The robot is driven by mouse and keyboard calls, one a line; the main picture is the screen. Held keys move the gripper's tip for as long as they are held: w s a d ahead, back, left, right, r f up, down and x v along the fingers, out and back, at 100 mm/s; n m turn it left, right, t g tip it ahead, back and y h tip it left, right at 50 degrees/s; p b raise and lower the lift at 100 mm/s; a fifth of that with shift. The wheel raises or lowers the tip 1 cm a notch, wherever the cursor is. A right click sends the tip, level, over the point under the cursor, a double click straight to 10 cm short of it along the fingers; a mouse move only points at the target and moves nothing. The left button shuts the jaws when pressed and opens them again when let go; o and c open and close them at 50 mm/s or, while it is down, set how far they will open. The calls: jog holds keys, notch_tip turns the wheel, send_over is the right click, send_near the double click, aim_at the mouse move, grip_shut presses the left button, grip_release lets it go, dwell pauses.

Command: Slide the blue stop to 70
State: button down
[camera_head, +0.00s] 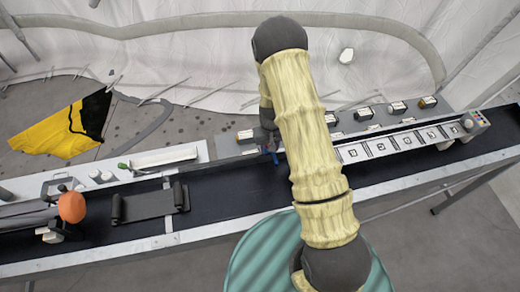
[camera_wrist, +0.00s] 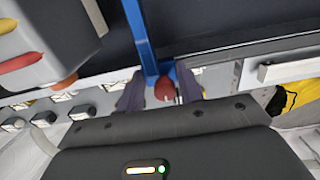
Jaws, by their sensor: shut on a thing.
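The blue stop (camera_wrist: 141,38) is a blue bar that reaches across the dark belt in the wrist view. A round red piece (camera_wrist: 164,90) sits at its near end. My gripper (camera_wrist: 160,86) is shut on the stop's near end, with one finger on each side. In the head view a small part of the blue stop (camera_head: 275,158) shows at the belt's far edge, just left of my arm. My gripper is mostly hidden behind my arm there. No scale number is readable, so the stop's reading cannot be told.
The dark belt (camera_head: 400,185) runs across the head view. A row of white panels with square marks (camera_head: 400,142) lies right of my arm. A grey box with coloured buttons (camera_head: 474,122) stands at the right end. An orange ball-like knob (camera_head: 72,207) is at the left.

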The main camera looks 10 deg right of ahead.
jog(key=shift+w+d, duration=0.1)
jog(key=shift+d, duration=0.25)
jog(key=c, duration=0.9)
grip_release()
jog(key=shift+a, duration=0.15)
notch_tip(320, 180, up, 18)
jog(key=b, duration=0.3)
jog(key=shift+f+b, duration=0.25)
jog(key=shift+b, duration=0.05)
